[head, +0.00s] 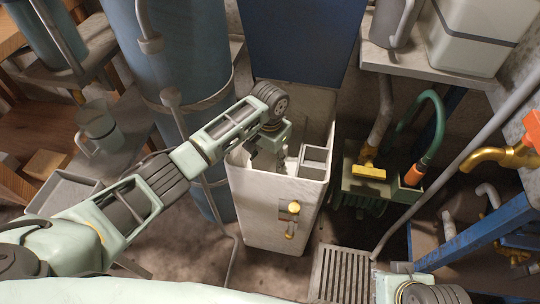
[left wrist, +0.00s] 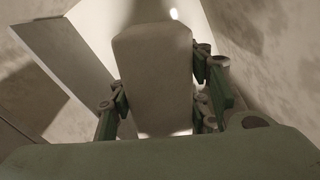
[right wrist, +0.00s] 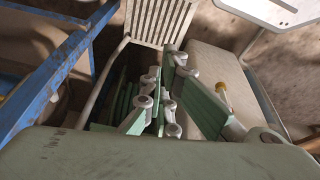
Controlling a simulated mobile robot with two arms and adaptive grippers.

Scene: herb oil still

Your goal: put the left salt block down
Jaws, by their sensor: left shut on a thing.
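The left salt block (left wrist: 152,75) is a pale, plain block seen between the fingers in the left wrist view. My left gripper (head: 266,160) reaches down into the tall white open-topped tank (head: 268,212) and is shut on the block. In the head view the block is hidden by the gripper and the tank wall. In the left wrist view pale tank walls surround the block, and I cannot tell whether it touches the tank floor. My right gripper (right wrist: 162,105) has its fingers close together with nothing visible between them, so it looks shut and empty.
A small open compartment (head: 315,160) sits in the tank's right side. A brass tap (head: 291,210) is on its front. A big blue cylinder (head: 180,60) stands at left, a green pump (head: 375,180) at right. A slatted grate (head: 340,275) lies in front.

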